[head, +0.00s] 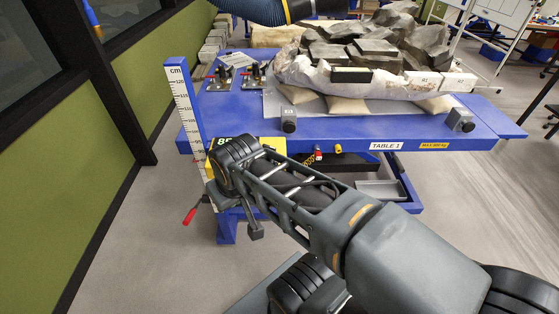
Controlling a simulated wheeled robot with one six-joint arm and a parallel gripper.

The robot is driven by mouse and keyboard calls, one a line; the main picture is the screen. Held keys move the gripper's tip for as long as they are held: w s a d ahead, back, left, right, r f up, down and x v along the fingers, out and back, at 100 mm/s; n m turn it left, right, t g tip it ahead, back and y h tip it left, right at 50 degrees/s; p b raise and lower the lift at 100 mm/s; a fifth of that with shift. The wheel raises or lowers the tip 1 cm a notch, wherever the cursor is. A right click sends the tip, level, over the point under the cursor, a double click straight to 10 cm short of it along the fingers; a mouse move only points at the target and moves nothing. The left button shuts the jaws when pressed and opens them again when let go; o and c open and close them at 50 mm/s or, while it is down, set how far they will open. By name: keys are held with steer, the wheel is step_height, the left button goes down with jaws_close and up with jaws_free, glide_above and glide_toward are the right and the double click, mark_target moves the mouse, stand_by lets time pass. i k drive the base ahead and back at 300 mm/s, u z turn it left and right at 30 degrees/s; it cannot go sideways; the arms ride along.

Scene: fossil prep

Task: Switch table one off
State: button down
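Table one (225,108) is a blue workbench with a "TABLE 1" label (386,146) on its front edge. Two small control plates with black levers, a left one (220,76) and a right one (254,73), sit on its top at the back left, with a small tag between them. A yellow panel reading "85" is partly hidden behind my arm. My arm crosses the front of the table from the lower right. I cannot make out gripper fingers.
A large rock (385,45) in a white jacket lies on sandbags on the table. A white cm scale (182,100) stands at the left corner. A red-handled lever (191,215) sticks out below. A blue hose (262,10) hangs above. Floor at left is clear.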

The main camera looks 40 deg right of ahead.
mark_target(264, 146)
steer(key=u, duration=0.95)
steer(key=k, duration=0.15)
steer(key=z, duration=1.75)
steer(key=i, duration=0.35)
steer(key=k, duration=0.5)
steer(key=z, duration=0.25)
steer(key=i, duration=0.6)
steer(key=u, duration=0.75)
